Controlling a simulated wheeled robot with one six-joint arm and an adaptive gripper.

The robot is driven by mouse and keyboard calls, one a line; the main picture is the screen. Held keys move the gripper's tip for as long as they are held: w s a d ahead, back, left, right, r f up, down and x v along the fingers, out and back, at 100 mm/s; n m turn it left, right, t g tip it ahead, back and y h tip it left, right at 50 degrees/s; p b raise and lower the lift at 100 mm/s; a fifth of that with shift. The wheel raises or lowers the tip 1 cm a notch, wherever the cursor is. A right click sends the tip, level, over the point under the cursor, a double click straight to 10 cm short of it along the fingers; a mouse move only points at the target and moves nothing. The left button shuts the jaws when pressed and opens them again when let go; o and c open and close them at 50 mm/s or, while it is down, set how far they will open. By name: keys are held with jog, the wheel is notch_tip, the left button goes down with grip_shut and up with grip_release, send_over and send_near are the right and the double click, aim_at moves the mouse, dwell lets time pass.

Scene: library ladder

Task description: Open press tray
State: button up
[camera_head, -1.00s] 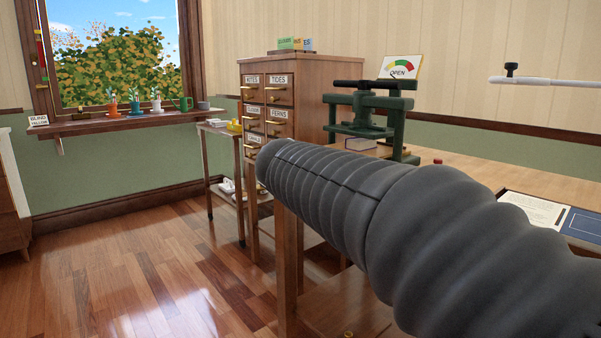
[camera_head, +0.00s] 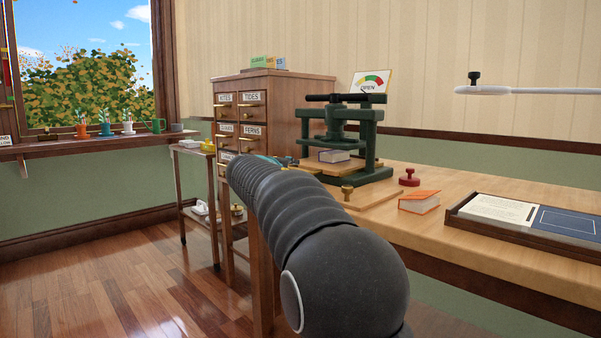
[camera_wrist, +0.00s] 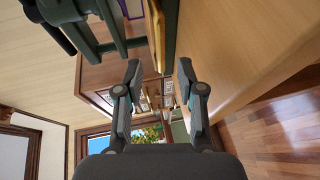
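The green book press (camera_head: 368,140) stands on the wooden bench, with a grey book (camera_head: 334,156) on a board under its screw. A flat wooden panel with a brass knob (camera_head: 347,190), seemingly the press tray (camera_head: 372,200), lies at its front near the bench edge. In the wrist view the press (camera_wrist: 98,35) is at upper left, and a yellowish wooden edge (camera_wrist: 157,38) lies ahead of the fingers. My gripper (camera_wrist: 160,78) is open and empty, its fingers apart below that edge and not visibly touching it. In the head view my arm mostly hides it.
A card cabinet (camera_head: 290,90) with labelled drawers stands behind left of the press. On the bench are a red knobbed object (camera_head: 409,178), an orange book (camera_head: 420,201) and a dark tray (camera_head: 462,216) with papers. Floor (camera_head: 100,290) at left is clear.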

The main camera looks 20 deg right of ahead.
jog(key=x, duration=0.7)
jog(key=shift+f, duration=0.1)
grip_shut()
